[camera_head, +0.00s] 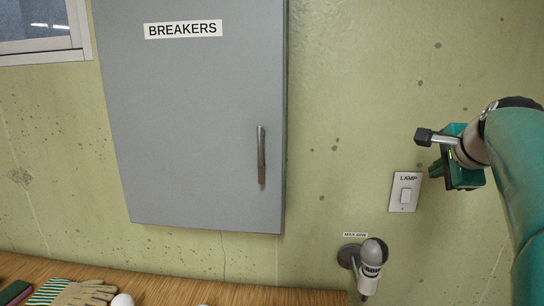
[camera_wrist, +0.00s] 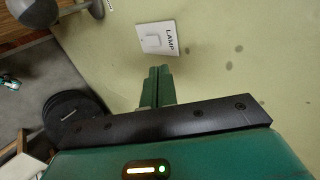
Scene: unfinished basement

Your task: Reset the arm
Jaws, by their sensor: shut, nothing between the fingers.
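My arm comes in from the right edge in the head view, with my gripper (camera_head: 434,170) in front of the green wall, just right of the lamp switch (camera_head: 404,192). In the wrist view the two green fingers of my gripper (camera_wrist: 158,72) are together with nothing between them. The white switch plate marked LAMP also shows in the wrist view (camera_wrist: 157,38), beyond the fingertips. A gap shows between the fingers and the plate in that view; whether they touch it cannot be seen in the head view.
A closed grey breaker cabinet (camera_head: 190,110) with a vertical handle (camera_head: 261,155) hangs left of the switch. A wall lamp (camera_head: 370,265) sits below the switch. A wooden surface (camera_head: 180,288) with gloves (camera_head: 85,292) runs along the bottom left. A window (camera_head: 40,30) is at upper left.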

